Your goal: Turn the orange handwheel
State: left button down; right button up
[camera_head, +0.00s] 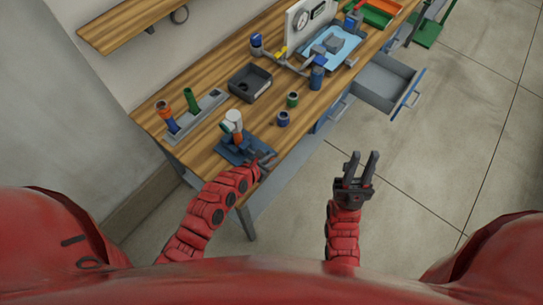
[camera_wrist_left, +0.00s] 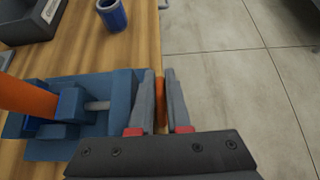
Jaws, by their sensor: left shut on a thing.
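The orange handwheel (camera_wrist_left: 160,88) shows in the left wrist view as a thin orange strip, edge-on between my left fingers (camera_wrist_left: 168,100). It sits at the end of a grey shaft on a blue vise-like fixture (camera_wrist_left: 115,95). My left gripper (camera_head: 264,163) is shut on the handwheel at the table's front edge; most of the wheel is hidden. In the head view the fixture (camera_head: 236,153) is partly behind my gripper. An orange pipe (camera_wrist_left: 28,97) is held in the fixture. My right gripper (camera_head: 362,158) is open and empty over the floor.
On the wooden bench (camera_head: 205,147) are a dark bin (camera_head: 250,83), a green cup (camera_head: 292,99), a blue cup (camera_head: 283,118) and a grey rack (camera_head: 203,114) with coloured pipes. An open drawer (camera_head: 385,80) juts out at right. The floor in front is clear.

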dwell(0.3)
pick_arm(q)
jog(key=c, duration=1.2)
grip_release()
jog(key=shift+o, duration=0.2)
jog(key=b+v, duration=0.1)
jog(key=v, duration=1.6)
jog(key=shift+s+b, duration=0.15)
jog(key=shift+b, duration=0.15)
